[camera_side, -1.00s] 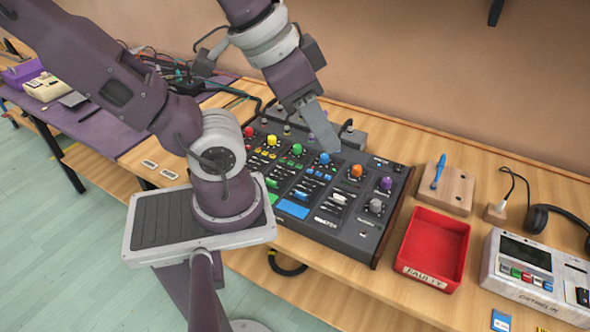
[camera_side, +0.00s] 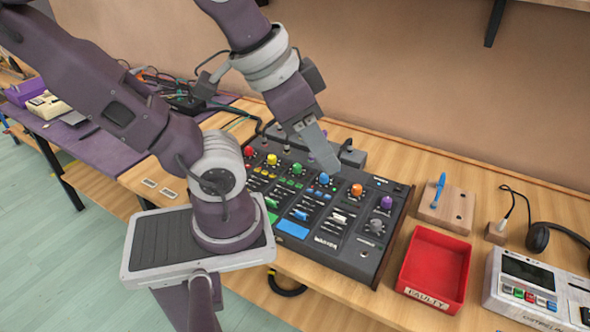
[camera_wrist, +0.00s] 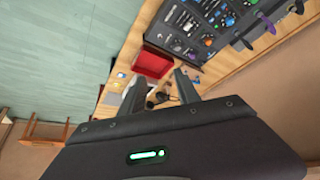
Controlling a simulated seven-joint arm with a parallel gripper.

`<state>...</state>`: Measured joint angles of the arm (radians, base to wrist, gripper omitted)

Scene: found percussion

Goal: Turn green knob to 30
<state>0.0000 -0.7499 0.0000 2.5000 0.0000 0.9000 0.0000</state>
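The green knob (camera_side: 297,169) sits in the top row of coloured knobs on the black mixer (camera_side: 347,262), between the yellow knob (camera_side: 271,159) and the blue knob (camera_side: 324,179). The knob's pointer and scale are too small to read. In the side view my gripper (camera_side: 328,163) hangs just above and behind the blue knob in the picture, right of the green knob. Its height over the panel is hard to judge. In the wrist view my gripper's two fingers (camera_wrist: 160,75) stand apart with nothing between them. I cannot pick out the green knob there.
Orange (camera_side: 356,190) and purple (camera_side: 387,202) knobs are further right. A red tray (camera_side: 437,303) lies right of the mixer, with a wooden block holding a blue tool (camera_side: 438,188) behind it. Headphones (camera_side: 538,237) and a grey device (camera_side: 527,275) stand far right. Cables lie left behind the mixer.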

